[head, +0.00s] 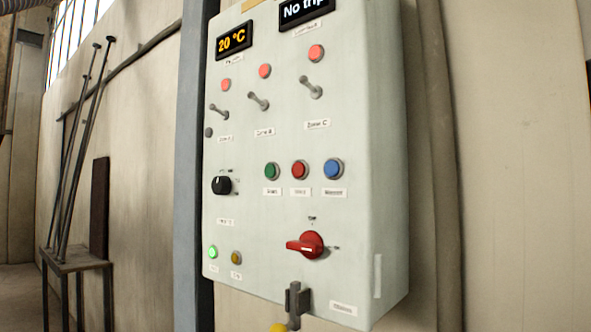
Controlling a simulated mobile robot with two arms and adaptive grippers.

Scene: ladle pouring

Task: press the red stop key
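The red stop key (300,169) is a round red push button on the front of a pale grey-green control cabinet (270,205). It sits between a green button (271,171) on its left and a blue button (333,168) on its right. A small white label (300,191) is under it, too small to read surely. Nothing covers the red key, and I cannot tell whether it is pressed in. Neither of my grippers shows in the head view.
Toggle levers (311,87) and red lamps (316,53) are above. A grey fitting (296,300) juts out at the bottom. A stand with rods (75,262) is at left.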

